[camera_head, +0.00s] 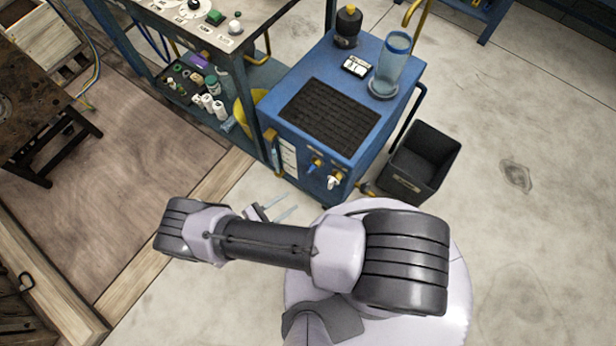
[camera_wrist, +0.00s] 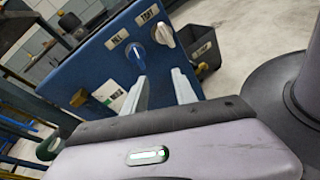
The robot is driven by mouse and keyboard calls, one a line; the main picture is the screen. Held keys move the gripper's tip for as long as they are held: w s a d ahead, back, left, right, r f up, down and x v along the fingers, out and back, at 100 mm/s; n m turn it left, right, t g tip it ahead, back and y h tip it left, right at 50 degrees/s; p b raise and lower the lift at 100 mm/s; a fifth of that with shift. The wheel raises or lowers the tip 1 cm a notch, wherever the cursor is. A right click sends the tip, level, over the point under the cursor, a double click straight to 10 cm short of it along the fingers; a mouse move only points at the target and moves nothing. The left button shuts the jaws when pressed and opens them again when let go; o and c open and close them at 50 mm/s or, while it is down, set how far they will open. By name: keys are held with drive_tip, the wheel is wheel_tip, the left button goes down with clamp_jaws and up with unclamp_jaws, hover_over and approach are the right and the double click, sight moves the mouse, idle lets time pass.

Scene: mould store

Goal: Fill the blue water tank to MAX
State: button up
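The blue tank unit (camera_head: 375,98) is a cabinet with a dark grille and a clear bluish cylinder (camera_head: 394,62) on top. No MAX mark or water level can be made out. Its front carries a blue knob (camera_head: 313,165) and a white knob (camera_head: 334,182). In the wrist view the blue knob (camera_wrist: 137,57) and white knob (camera_wrist: 161,34) sit by small labels, seemingly FILL and TEST. My gripper (camera_head: 276,210) is in front of and below this panel. In the wrist view my gripper (camera_wrist: 158,75) is open and empty, fingers pointing towards the knobs, apparently not touching them.
A dark bin (camera_head: 423,160) stands right of the unit. A blue-framed bench (camera_head: 235,58) with bottles stands left. The floor (camera_head: 525,235) at right is clear.

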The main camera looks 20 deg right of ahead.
drive_tip(key=s+a+n+t, duration=0.3)
drive_tip(key=a+t, duration=0.1)
drive_tip(key=t, duration=0.1)
drive_tip(key=b, duration=0.1)
approach(309, 172)
drive_tip(key=shift+n+h, duration=0.3)
drive_tip(key=x, duration=0.6)
drive_tip(key=f+x, duration=0.1)
drive_tip(key=x, duration=0.2)
drive_tip(key=shift+w, duration=0.2)
